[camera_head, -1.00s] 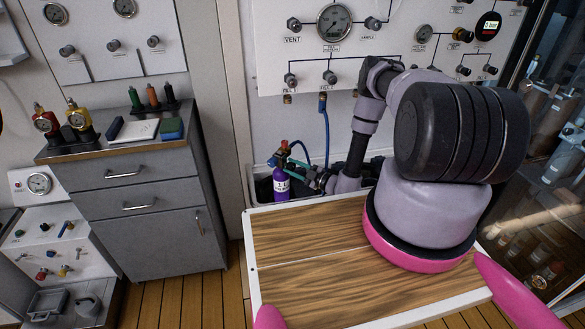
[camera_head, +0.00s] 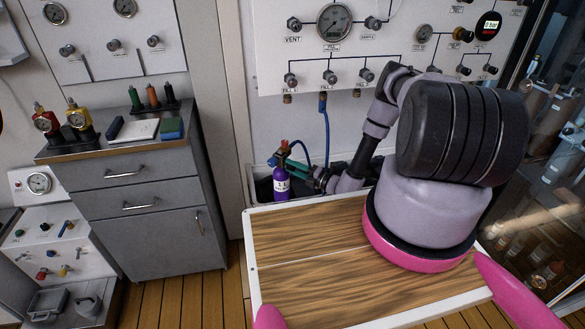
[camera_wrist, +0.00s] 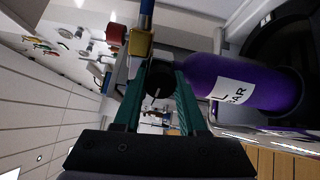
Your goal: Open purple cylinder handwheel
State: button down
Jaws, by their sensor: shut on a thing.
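The purple cylinder (camera_head: 281,188) stands upright in a dark recess behind the wooden board, with a white label, a red top and a blue hose. In the wrist view the purple cylinder (camera_wrist: 235,82) lies across the right side. Its black round handwheel (camera_wrist: 160,80) sits between the green fingers of my gripper (camera_wrist: 159,95). My gripper (camera_head: 292,165) reaches the cylinder's valve from the right in the head view and is shut on the handwheel. The fingers hide the handwheel's sides, and in the head view it is too small to make out.
A white-edged wooden board (camera_head: 300,235) lies in front of the recess. A white fill panel (camera_head: 340,75) with gauges and valves is above. The blue hose (camera_head: 326,130) hangs from it near the cylinder. A grey cabinet (camera_head: 150,225) stands at the left.

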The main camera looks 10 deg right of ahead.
jog(key=n, duration=0.4)
jog(key=shift+d, duration=0.1)
jog(key=n, duration=0.3)
jog(key=shift+f+n, duration=0.1)
jog(key=shift+n, duration=0.3)
jog(key=n, duration=0.6)
jog(key=shift+n+g, duration=0.3)
jog(key=n, duration=1.2)
jog(key=shift+n, duration=0.3)
jog(key=shift+c, duration=2.4)
grip_release()
jog(key=shift+w, duration=0.1)
